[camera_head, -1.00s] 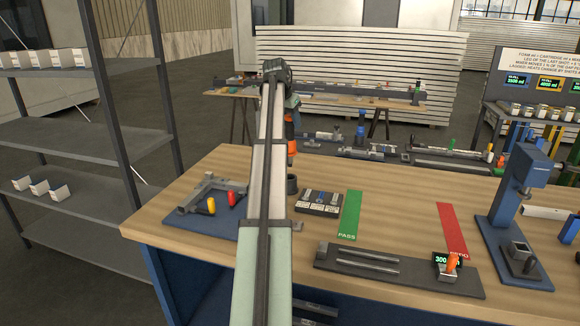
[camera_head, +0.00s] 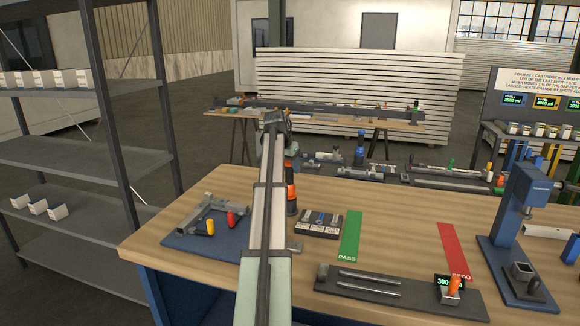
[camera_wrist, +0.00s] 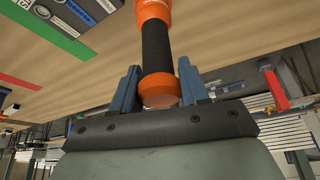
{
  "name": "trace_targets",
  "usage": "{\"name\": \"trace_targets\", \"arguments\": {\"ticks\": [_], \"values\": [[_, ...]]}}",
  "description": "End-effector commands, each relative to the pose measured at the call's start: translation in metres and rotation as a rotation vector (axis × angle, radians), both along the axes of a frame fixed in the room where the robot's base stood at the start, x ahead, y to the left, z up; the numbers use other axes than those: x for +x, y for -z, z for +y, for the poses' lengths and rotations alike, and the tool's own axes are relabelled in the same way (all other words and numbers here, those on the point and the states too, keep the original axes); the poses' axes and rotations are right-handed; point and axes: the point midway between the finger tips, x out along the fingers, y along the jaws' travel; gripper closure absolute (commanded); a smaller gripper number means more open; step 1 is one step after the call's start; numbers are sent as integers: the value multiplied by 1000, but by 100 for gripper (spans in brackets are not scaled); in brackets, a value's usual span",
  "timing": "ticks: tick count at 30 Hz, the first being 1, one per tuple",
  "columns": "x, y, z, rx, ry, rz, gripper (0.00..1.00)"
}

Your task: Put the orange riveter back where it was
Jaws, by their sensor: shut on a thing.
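The orange riveter (camera_head: 291,192) has orange and black bands and stands roughly upright just right of my arm in the head view. Its lower end meets the dark round holder (camera_head: 292,209) on the bench; I cannot tell how deep it sits inside. In the wrist view my gripper (camera_wrist: 158,80) has its two blue-grey fingers shut on the riveter (camera_wrist: 157,45), on either side of its black and orange end. In the head view my arm hides most of the gripper.
A blue mat with a grey bracket (camera_head: 205,216) and red and yellow handles lies to the left. A dark tray (camera_head: 317,233), a green PASS strip (camera_head: 349,237) and a red strip (camera_head: 454,250) lie to the right. A blue press (camera_head: 525,200) stands farther right.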

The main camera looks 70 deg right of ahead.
Motion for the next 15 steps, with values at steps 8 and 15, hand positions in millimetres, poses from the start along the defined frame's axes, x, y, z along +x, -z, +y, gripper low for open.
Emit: {"name": "trace_targets", "arguments": {"ticks": [8,15], "values": [[0,4,0,0,0,0,97],[0,9,0,0,0,0,52]]}}
